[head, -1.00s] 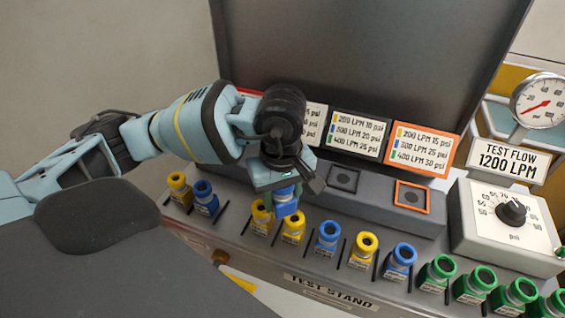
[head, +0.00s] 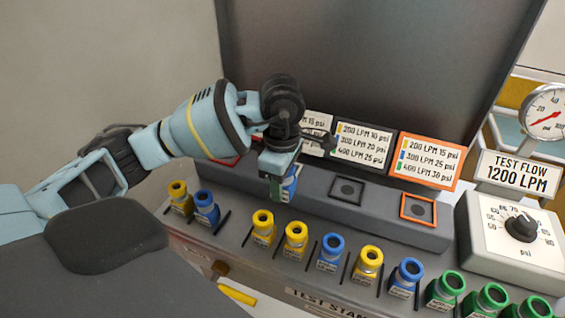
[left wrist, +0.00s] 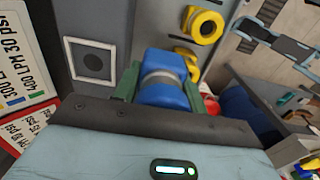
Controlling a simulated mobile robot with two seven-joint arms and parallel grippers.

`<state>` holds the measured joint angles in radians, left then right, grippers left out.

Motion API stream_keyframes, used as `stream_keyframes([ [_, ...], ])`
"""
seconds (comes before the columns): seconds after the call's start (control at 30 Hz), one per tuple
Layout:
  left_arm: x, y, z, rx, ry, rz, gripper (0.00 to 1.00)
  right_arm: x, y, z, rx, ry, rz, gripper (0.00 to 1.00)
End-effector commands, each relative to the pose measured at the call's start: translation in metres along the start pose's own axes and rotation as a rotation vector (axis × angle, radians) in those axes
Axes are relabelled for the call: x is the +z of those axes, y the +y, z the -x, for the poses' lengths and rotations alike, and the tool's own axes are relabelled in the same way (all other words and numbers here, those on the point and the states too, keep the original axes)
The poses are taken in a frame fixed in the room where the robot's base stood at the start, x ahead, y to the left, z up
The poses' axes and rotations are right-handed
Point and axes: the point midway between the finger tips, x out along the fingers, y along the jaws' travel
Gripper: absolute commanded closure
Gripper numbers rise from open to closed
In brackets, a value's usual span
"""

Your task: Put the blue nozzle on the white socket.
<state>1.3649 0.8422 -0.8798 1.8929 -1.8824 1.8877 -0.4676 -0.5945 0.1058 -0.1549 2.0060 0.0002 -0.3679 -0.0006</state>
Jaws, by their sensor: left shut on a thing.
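My left gripper (head: 279,178) is shut on a blue nozzle (head: 291,183). It holds the nozzle at the front of the raised ledge; whether they touch is unclear. In the left wrist view the nozzle (left wrist: 165,84) sits between the green fingers. The white socket (left wrist: 92,61), a pale-framed dark square with a round centre, shows there to the left of the nozzle, apart from it in the picture. In the head view my gripper and wrist hide the white socket. My right gripper is not in view.
The ledge (head: 320,203) also bears a black-framed socket (head: 347,190) and an orange-framed socket (head: 418,209). Yellow, blue and green nozzles stand in a row in front, including a yellow one (head: 263,228). Label signs (head: 361,144) stand behind. A pressure dial box (head: 513,232) is at right.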

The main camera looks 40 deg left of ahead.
Motion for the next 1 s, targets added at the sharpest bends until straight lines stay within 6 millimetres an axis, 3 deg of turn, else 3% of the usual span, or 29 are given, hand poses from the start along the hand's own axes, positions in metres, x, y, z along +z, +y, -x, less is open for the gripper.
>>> stream_keyframes([
  [0.2, -0.018, 0.043, -0.003, 0.001, -0.001, 0.003, 0.88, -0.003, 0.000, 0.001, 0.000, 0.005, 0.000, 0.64],
  [0.5, -0.037, 0.091, -0.009, 0.000, -0.002, 0.000, 0.88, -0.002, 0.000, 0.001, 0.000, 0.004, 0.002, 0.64],
  [0.7, -0.043, 0.105, -0.010, 0.002, -0.002, -0.002, 0.88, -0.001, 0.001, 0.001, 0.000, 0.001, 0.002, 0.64],
  [1.0, -0.045, 0.111, -0.011, 0.001, -0.002, -0.002, 0.88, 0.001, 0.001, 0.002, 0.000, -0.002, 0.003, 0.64],
])
